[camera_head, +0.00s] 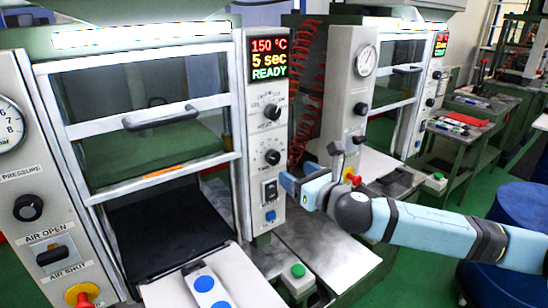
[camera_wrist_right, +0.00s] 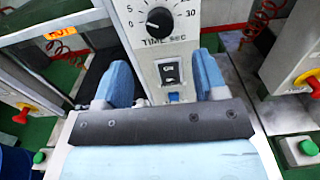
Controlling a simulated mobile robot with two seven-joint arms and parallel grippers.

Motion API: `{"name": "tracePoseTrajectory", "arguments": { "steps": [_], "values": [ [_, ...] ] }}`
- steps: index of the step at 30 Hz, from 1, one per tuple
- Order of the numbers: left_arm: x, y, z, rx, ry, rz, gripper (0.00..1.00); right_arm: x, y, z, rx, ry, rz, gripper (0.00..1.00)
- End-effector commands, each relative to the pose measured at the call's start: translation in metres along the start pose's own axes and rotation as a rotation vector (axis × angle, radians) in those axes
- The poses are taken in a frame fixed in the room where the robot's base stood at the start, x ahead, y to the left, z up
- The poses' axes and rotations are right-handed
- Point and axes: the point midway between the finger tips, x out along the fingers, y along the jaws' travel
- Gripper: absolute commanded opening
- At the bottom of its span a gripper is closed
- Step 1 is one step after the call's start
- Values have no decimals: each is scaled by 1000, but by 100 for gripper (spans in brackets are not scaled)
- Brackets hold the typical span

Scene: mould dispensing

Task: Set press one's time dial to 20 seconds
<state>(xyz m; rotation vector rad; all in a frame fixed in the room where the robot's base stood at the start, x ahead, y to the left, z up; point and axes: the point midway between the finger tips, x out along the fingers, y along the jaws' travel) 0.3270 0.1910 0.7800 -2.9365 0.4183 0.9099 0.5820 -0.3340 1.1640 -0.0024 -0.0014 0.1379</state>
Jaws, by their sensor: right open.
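Press one (camera_head: 140,110) stands at the left with its control panel on its right side. Its display (camera_head: 268,58) reads 150 °C, 5 sec, READY. The black time dial (camera_head: 272,157) is the lower of two knobs on that panel. In the right wrist view, the time dial (camera_wrist_right: 159,22) sits above the TIME sec label, with a scale reaching 30. My right gripper (camera_head: 297,180) is open and empty in front of the panel, below the dial. Its two blue fingers (camera_wrist_right: 163,80) are apart, either side of the rocker switch in that view. My left gripper is not in view.
The upper knob (camera_head: 272,112) sits above the time dial. A black rocker switch (camera_head: 270,190) is below it. A second press (camera_head: 350,90) with a gauge stands to the right. A green button box (camera_head: 298,272) is at the front, and blue drums (camera_head: 510,240) are at the right.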

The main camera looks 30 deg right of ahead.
Motion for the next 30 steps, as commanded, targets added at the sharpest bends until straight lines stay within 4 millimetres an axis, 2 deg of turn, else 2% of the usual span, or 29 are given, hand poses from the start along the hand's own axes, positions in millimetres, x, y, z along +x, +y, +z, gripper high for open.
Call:
{"name": "tracePoseTrajectory", "arguments": {
  "steps": [1,6,12,18,26,30],
  "values": [
    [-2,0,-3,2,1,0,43,13,1,3,4,-4,-1,65],
    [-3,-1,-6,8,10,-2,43,49,0,2,4,-2,-1,65],
    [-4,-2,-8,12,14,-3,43,78,0,1,4,0,0,65],
    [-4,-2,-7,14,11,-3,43,89,0,0,2,0,0,65],
    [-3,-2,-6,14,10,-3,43,90,0,0,2,0,0,65],
    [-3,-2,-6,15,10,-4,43,90,0,0,2,0,0,33]
  ]
}}
